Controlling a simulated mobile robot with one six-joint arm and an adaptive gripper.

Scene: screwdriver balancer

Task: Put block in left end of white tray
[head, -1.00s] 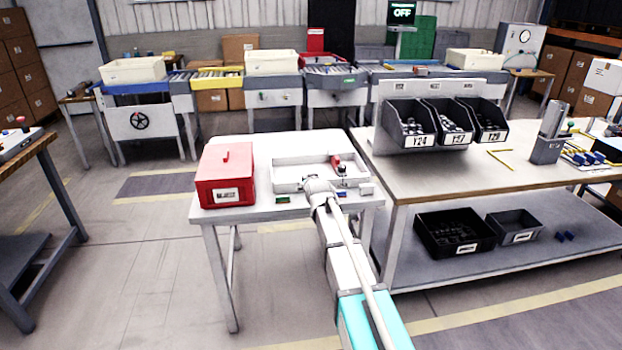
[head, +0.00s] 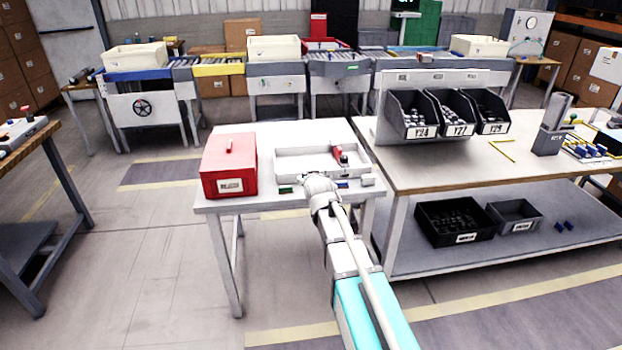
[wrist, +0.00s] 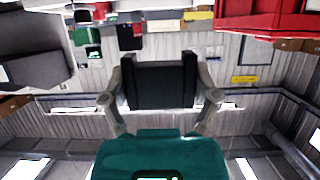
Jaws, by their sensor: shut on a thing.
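The white tray (head: 290,157) lies on the small white table in the head view, with a red and black tool (head: 340,155) at its right end. My gripper (head: 312,179) is at the tray's front wall, near its middle, seen from behind. In the wrist view my gripper (wrist: 160,75) is shut on a dark grey block (wrist: 160,88), with one finger on each side. The block is mostly hidden behind my wrist in the head view. I cannot tell its height above the table.
A red box (head: 229,165) stands left of the tray. A small green piece (head: 285,190) and a blue piece (head: 342,185) lie in front of it. A workbench (head: 420,165) with black bins (head: 410,115) adjoins on the right.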

